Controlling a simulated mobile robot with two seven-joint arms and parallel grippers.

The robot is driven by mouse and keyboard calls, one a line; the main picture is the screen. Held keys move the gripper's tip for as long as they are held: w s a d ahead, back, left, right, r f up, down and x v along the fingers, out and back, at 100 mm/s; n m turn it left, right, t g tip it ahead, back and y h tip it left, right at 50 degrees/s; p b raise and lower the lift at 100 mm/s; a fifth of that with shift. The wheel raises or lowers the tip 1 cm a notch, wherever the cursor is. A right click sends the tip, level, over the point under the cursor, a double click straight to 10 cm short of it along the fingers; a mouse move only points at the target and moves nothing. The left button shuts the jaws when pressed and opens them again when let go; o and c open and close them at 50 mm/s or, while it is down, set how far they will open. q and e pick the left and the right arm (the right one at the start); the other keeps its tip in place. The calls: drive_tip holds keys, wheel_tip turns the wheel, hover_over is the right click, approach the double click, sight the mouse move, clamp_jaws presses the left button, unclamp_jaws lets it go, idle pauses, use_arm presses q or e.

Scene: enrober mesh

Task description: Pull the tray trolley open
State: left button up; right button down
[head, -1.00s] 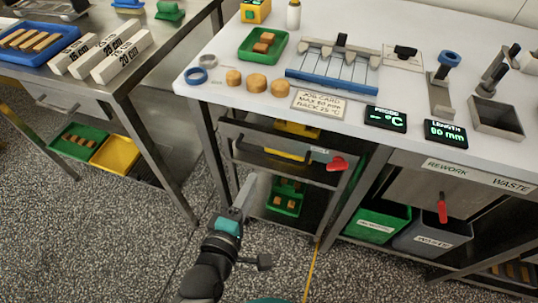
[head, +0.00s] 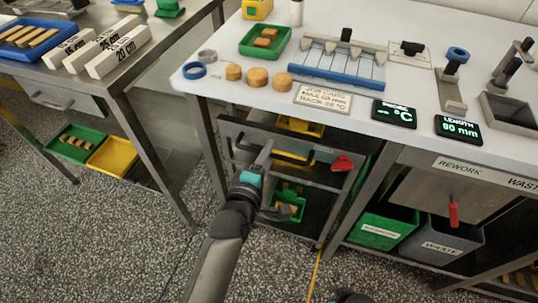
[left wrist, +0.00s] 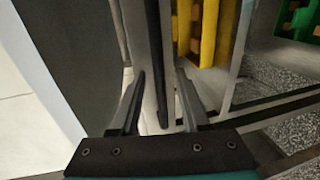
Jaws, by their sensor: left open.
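The tray trolley (head: 335,180) is a grey metal frame under the white worktable, with yellow and green trays inside. A dark bar handle (head: 290,157) runs across its upper front, and a red latch-like part (head: 342,162) sits at its right upper corner. My left gripper (head: 265,152) reaches up to the handle from the front. In the left wrist view its two fingers (left wrist: 158,95) are apart, with the dark handle bar (left wrist: 154,50) between them. I cannot tell whether either finger touches the bar.
Green and dark grey bins (head: 437,241) stand right of the trolley. A steel table (head: 130,80) with a lower shelf of trays stands at the left. The white worktable (head: 225,75) overhangs the trolley. The speckled floor (head: 130,235) in front is clear.

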use_arm(q)
drive_tip(key=shift+w+d, duration=0.15)
drive_tip(key=shift+w, duration=0.25)
clamp_jaws()
idle(1.4)
